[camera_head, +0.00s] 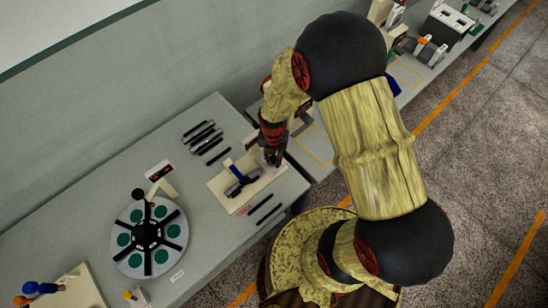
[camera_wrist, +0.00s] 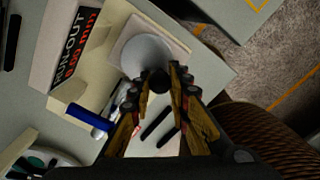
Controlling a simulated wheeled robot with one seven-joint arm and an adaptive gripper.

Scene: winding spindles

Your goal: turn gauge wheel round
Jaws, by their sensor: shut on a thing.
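The gauge wheel (camera_wrist: 146,52) is a pale grey disc on a light base in the wrist view. My gripper (camera_wrist: 158,82) is at its near edge, with its two fingers around a small black round knob (camera_wrist: 158,79) in front of the disc. In the head view my gripper (camera_head: 272,156) points down at the right end of the cream fixture plate (camera_head: 235,205) and hides most of the wheel. A display (camera_wrist: 75,45) reading RUN-OUT in white, with red digits below, stands left of the wheel.
A blue-handled part (camera_wrist: 90,117) sits on the fixture left of my gripper. Black rods (camera_head: 202,133) lie behind the plate and more lie in front. A round turntable with green pads (camera_head: 172,225) stands at left. The bench's right edge is close to the fixture.

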